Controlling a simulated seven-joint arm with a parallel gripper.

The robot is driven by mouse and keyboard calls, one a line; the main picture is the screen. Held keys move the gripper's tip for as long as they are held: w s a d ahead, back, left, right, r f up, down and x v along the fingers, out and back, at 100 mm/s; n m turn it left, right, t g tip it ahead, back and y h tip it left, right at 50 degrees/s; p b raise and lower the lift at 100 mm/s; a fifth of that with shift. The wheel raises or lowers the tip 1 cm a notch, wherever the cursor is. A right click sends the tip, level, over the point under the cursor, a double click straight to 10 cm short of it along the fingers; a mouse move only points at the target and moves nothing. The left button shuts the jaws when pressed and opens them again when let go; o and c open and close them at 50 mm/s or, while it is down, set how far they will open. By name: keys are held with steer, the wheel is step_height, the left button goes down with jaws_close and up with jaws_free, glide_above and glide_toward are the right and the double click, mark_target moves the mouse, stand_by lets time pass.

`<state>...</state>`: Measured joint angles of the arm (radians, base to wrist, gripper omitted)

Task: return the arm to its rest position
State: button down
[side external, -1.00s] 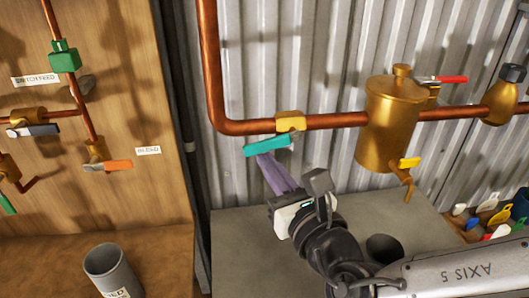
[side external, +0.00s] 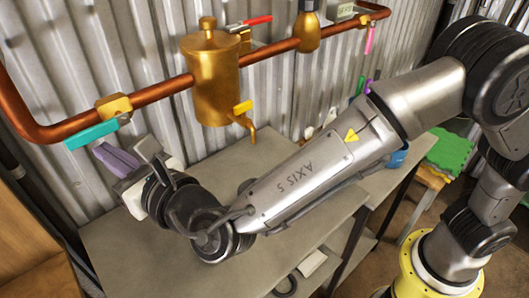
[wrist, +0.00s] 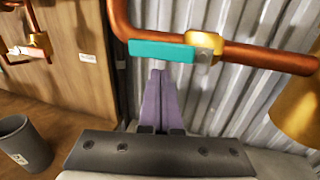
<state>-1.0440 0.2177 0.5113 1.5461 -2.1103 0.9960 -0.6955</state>
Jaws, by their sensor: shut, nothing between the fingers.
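My gripper (side external: 98,150) has two purple fingers, closed together with nothing between them. In the wrist view, the fingers (wrist: 158,74) point away toward the corrugated wall, with their tips just under the teal lever (wrist: 161,51). In the side view the tips appear just below the teal lever (side external: 92,135); I cannot tell whether they touch it. The lever lies roughly along the copper pipe (side external: 160,91), on a yellow valve body (side external: 114,104). My arm reaches in from the right, low over the grey bench.
A brass tank (side external: 211,85) with a yellow-handled tap (side external: 243,107) hangs on the pipe. A red lever (side external: 251,22) is beside it. The grey bench top (side external: 130,250) is mostly clear. A wooden panel (wrist: 75,70) and grey cup (wrist: 22,143) are at left.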

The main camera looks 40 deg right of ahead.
steer(key=s+d+f+m+g+h, duration=0.1)
steer(key=d+f+m+g+h, duration=0.55)
steer(key=d, duration=0.95)
steer(key=s+d+f+m+g+h, duration=0.1)
steer(key=d+f+m+g+h, duration=0.15)
steer(key=d+f+m, duration=0.8)
steer(key=s+d+r+m+g+y, duration=0.1)
steer(key=s+d+r+m+y, duration=0.1)
steer(key=s+d+r+m, duration=0.35)
steer(key=s+d+r+m+g+y, duration=0.1)
steer(key=s+d+r+m, duration=0.2)
steer(key=s+d, duration=0.45)
steer(key=s+d+r+m+y, duration=0.1)
steer(key=s+d+r+m, duration=0.1)
steer(key=s+m, duration=0.9)
steer(key=shift+s+d+r+m+g+y, duration=0.2)
steer(key=shift+r+m+g+y, duration=0.15)
steer(key=shift+m, duration=0.7)
